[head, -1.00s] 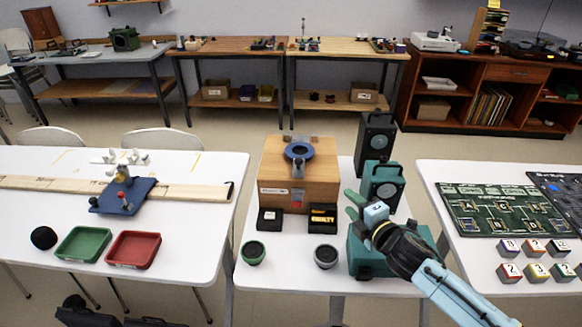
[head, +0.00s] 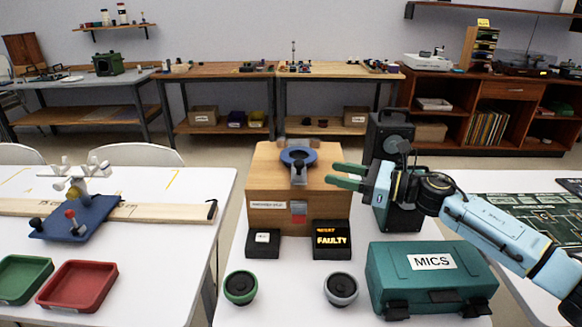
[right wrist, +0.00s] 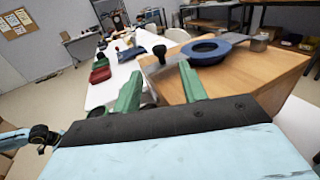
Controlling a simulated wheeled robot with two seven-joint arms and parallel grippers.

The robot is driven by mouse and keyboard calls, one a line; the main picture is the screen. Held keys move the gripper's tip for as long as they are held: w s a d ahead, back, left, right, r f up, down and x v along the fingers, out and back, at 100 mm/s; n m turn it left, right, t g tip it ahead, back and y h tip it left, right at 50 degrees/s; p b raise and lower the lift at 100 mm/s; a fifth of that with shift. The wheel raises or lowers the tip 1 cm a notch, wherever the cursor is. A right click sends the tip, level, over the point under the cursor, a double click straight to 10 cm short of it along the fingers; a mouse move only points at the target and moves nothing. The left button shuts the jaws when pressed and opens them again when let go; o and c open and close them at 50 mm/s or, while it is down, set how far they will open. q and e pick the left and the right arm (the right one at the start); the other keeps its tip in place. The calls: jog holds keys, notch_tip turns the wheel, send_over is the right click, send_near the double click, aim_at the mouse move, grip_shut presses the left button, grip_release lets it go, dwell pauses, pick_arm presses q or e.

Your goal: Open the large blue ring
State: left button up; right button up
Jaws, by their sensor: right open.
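The large blue ring (head: 298,157) lies on top of a wooden box (head: 265,190), with a grey metal clamp piece (head: 299,172) at its front. The ring also shows in the right wrist view (right wrist: 208,51), beyond and to the right of my fingers. My right gripper (head: 346,175) is open and empty, to the right of the ring and apart from it, by the box's right side. Its green fingers (right wrist: 158,93) point toward the box in the right wrist view.
A black speaker (head: 385,130) stands behind my right gripper. A teal MICS case (head: 430,275) is in front of it. A FAULTY display (head: 332,239), a small black box (head: 263,242), a green round pot (head: 240,287) and a grey one (head: 341,289) stand before the wooden box.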

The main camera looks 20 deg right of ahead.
aim_at(292, 163)
jog(key=x, duration=1.2)
jog(key=shift+d+b, duration=0.1)
jog(key=shift+b, duration=0.2)
grip_shut()
